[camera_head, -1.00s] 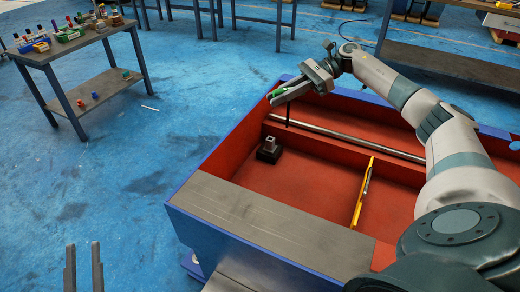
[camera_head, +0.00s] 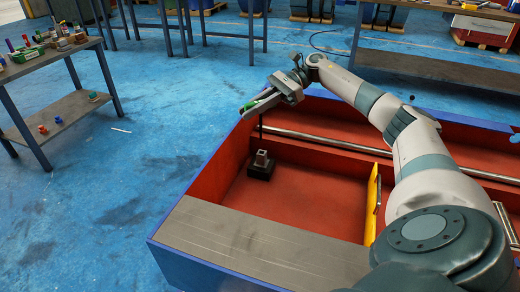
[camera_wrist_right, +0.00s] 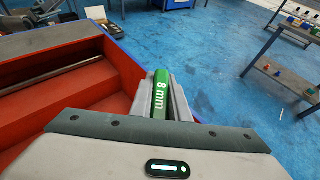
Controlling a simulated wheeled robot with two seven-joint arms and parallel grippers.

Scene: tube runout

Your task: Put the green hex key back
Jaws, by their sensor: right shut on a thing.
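My right gripper (camera_head: 256,104) is shut on the green hex key (camera_wrist_right: 160,96), whose green grip reads "8 mm" in the right wrist view. In the head view a bit of green (camera_head: 249,105) shows at the fingertips, and a thin dark shaft hangs down from there. The gripper is above the far left part of the red-lined blue bin (camera_head: 190,202). My left gripper is not in the head view now.
A small dark block with a grey socket (camera_head: 262,162) stands on the bin's red floor below the gripper. A yellow panel (camera_head: 373,203) stands in the bin, and a metal rod (camera_head: 330,142) runs across it. A grey table (camera_head: 60,105) with small coloured items stands at the left.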

